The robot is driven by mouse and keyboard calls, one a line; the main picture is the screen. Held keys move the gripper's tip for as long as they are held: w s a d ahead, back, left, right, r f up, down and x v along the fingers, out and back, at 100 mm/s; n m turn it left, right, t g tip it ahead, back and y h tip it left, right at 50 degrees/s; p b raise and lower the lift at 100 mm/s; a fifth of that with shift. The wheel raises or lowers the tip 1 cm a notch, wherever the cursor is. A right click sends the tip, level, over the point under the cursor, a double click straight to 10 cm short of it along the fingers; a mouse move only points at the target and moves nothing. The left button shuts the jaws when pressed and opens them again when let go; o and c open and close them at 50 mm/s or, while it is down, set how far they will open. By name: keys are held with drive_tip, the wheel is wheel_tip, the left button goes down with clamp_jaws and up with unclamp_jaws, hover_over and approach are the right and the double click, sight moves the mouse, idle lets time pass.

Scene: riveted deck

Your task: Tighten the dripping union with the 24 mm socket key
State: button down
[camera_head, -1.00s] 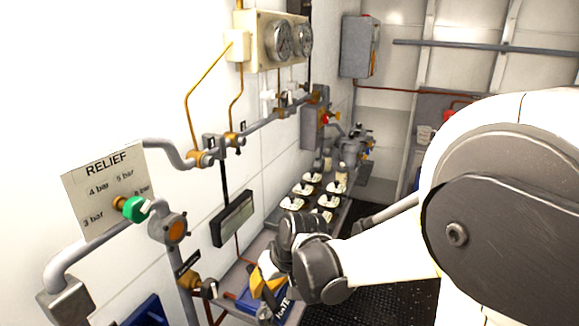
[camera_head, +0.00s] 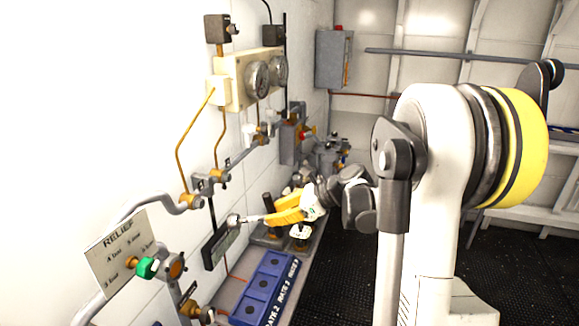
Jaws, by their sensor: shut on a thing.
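My gripper (camera_head: 284,211) has yellow fingers and is shut on a grey metal tool that points left, with a rounded end (camera_head: 236,220). This looks like a socket key; its size cannot be read. The tool is raised in front of the wall, level with the lower pipework and above the bench. Brass unions sit on the wall pipes, one at a bend (camera_head: 191,201), another just right of it (camera_head: 217,177) and one low down (camera_head: 189,307). No drip can be made out, so I cannot tell which one leaks. The tool appears apart from them.
A blue tray (camera_head: 247,306) marked MATE lies on the bench below. A dark display box (camera_head: 215,249) is on the wall behind the tool. A RELIEF plate (camera_head: 104,262) with a green knob (camera_head: 147,268) is at left. Gauges (camera_head: 257,80) hang above.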

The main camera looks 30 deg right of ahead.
drive_tip(key=d+r+m+t+h+p, duration=0.25)
drive_tip(key=d+r+t, duration=0.2)
drive_tip(key=r, duration=0.25)
drive_tip(key=w+a+n+t+b, duration=0.1)
drive_tip(key=n+t+b, duration=0.1)
drive_tip(key=n+b, duration=0.2)
drive_tip(key=w+n+t+b, duration=0.2)
drive_tip(key=n+b, duration=0.2)
drive_tip(key=n, duration=0.1)
drive_tip(key=w+a+f+n+t+b, duration=0.1)
drive_tip(key=n+t+b, duration=0.1)
drive_tip(key=n+b, duration=0.1)
drive_tip(key=shift+w+a+n+y+b, duration=0.15)
drive_tip(key=shift+a+n+y+b, duration=0.2)
drive_tip(key=shift+n, duration=0.3)
drive_tip(key=shift+r+t+b, duration=0.35)
drive_tip(key=shift+r+b, duration=0.1)
drive_tip(key=shift+b, duration=0.05)
drive_tip(key=shift+f+b, duration=0.45)
drive_tip(key=shift+b, duration=0.3)
idle(0.7)
drive_tip(key=shift+w+a, duration=0.8)
drive_tip(key=shift+w, duration=0.2)
idle(1.0)
